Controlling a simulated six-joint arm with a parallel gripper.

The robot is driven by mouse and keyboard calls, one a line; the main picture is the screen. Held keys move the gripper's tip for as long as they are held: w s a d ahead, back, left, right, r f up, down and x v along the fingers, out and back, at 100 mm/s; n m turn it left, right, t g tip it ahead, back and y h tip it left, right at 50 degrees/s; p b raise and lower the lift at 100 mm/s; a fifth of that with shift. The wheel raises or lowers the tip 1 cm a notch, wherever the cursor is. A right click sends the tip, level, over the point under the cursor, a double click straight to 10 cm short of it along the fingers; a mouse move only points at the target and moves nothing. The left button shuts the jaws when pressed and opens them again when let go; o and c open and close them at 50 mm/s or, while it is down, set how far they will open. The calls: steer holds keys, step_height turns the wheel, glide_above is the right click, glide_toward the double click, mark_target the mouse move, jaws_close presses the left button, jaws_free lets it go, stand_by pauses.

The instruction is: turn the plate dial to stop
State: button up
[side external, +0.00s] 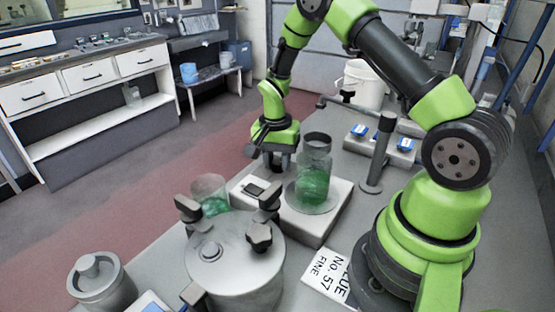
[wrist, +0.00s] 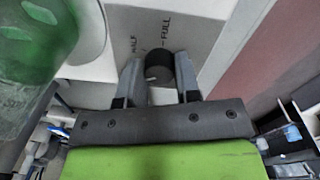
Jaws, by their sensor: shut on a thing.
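The plate (side external: 318,229) is a pale box with a round top on the bench, with a jar (side external: 315,180) of green stuff standing on it. In the wrist view, its dial (wrist: 159,57) is a dark round knob on a grey panel printed HALF and FULL, with marks beside the words. My gripper (wrist: 159,76) is shut on the dial, one finger on each side. A light part shows below the dark knob between the fingers. The stop mark is not readable. In the side view, my gripper (side external: 278,160) is low at the plate's far side and the dial is hidden.
A lidded metal pot (side external: 235,262) with clamp knobs stands in front, beside a beaker (side external: 211,193) with green contents. A grey post (side external: 379,150) and a white bucket (side external: 363,84) stand right of and behind the plate. A paper label (side external: 332,277) lies nearby.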

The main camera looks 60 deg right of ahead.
mark_target(276, 163)
steer(key=n, duration=1.2)
steer(key=shift+t, duration=0.3)
stand_by(0.4)
steer(key=o, duration=0.9)
steer(key=shift+r, duration=0.1)
steer(key=r, duration=0.9)
steer(key=shift+a, duration=0.2)
steer(key=shift+r, duration=0.4)
